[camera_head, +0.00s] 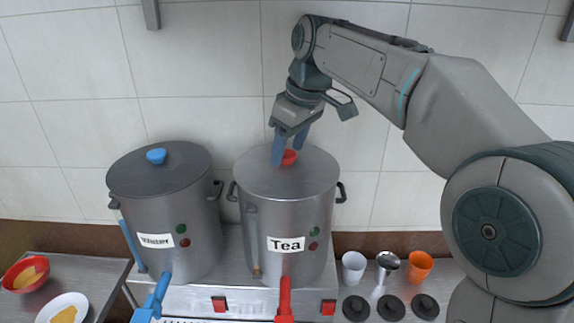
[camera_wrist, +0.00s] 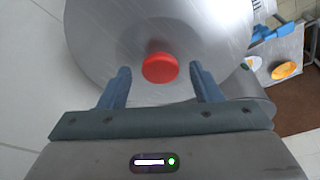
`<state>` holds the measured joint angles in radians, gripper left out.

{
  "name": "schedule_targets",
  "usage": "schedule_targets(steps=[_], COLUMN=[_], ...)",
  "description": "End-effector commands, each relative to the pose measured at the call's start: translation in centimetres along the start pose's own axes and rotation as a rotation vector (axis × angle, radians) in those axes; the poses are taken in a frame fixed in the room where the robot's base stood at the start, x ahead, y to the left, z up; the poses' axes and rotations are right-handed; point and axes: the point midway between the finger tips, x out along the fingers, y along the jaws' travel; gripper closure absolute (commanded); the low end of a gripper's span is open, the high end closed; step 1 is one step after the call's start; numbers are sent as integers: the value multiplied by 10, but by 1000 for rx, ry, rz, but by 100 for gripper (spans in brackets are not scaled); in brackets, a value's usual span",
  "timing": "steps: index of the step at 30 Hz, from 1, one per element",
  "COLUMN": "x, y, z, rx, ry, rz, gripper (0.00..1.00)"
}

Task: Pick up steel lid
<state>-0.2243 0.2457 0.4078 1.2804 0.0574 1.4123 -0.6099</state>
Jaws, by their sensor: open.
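The Tea stockpot (camera_head: 270,225) is covered by a steel lid (camera_head: 262,178) with a red knob (camera_head: 289,158). The left stockpot (camera_head: 170,220), whose label I cannot read surely, has a steel lid (camera_head: 190,165) with a blue knob (camera_head: 157,156). My gripper (camera_head: 290,155) points down over the Tea lid's knob, with its blue fingers spread. In the wrist view, the red knob (camera_wrist: 159,68) lies between and slightly beyond the open fingertips (camera_wrist: 160,75). The fingers look apart from the knob. The steel lid (camera_wrist: 110,45) also shows there.
A white cup (camera_head: 354,267), a metal cup (camera_head: 388,262) and an orange cup (camera_head: 419,266) stand right of the pots, behind several black discs (camera_head: 390,308). A red bowl (camera_head: 26,274) and a white plate (camera_head: 50,312) sit at lower left. The tiled wall is close behind.

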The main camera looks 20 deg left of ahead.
Motion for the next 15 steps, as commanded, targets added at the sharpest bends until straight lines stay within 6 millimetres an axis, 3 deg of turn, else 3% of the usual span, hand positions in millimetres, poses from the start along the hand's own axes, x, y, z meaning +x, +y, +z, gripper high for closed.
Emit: schedule_targets(steps=[3, 10, 11, 15], x=[10, 12, 12, 12], y=[0, 0, 0, 0], z=[0, 0, 0, 0], rx=[0, 0, 0, 0], ry=[-1, 1, 1, 1], rz=[0, 1, 1, 1], gripper=[42, 42, 45, 84])
